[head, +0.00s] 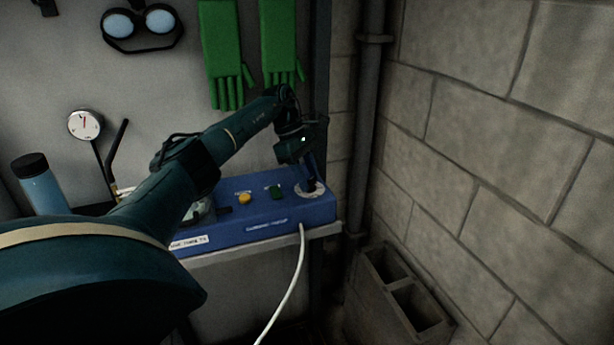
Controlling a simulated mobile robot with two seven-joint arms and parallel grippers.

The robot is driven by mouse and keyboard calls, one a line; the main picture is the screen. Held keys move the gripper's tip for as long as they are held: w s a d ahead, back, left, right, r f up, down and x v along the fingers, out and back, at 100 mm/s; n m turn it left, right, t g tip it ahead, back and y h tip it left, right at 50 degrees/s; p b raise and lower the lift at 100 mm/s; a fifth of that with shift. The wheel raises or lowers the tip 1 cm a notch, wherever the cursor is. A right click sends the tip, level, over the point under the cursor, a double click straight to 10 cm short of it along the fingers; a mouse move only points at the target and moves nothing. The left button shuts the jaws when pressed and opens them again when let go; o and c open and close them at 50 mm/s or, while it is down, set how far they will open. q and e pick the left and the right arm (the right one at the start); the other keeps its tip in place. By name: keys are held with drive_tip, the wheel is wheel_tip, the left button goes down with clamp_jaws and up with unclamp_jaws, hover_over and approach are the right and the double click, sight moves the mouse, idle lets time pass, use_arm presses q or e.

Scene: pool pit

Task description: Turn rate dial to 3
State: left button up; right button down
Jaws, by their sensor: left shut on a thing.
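The rate dial (312,192) sits at the right end of the top of a blue control box (290,214). Its light round plate shows, but its knob and marks are mostly hidden by the gripper, so I cannot read the setting. My left gripper (309,180) points down over the dial and is shut on its knob. My right gripper is not in view.
The box stands on a narrow shelf (330,230). A white cable (297,275) hangs from its front. A pressure gauge (85,124) and a blue bottle (42,186) stand at left. Green gloves (226,50) and goggles (142,28) hang behind. A block wall (500,130) closes the right.

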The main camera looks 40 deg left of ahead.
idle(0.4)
use_arm(q)
drive_tip(key=o, duration=1)
drive_tip(key=v, duration=1.2)
drive_tip(key=shift+p, duration=0.3)
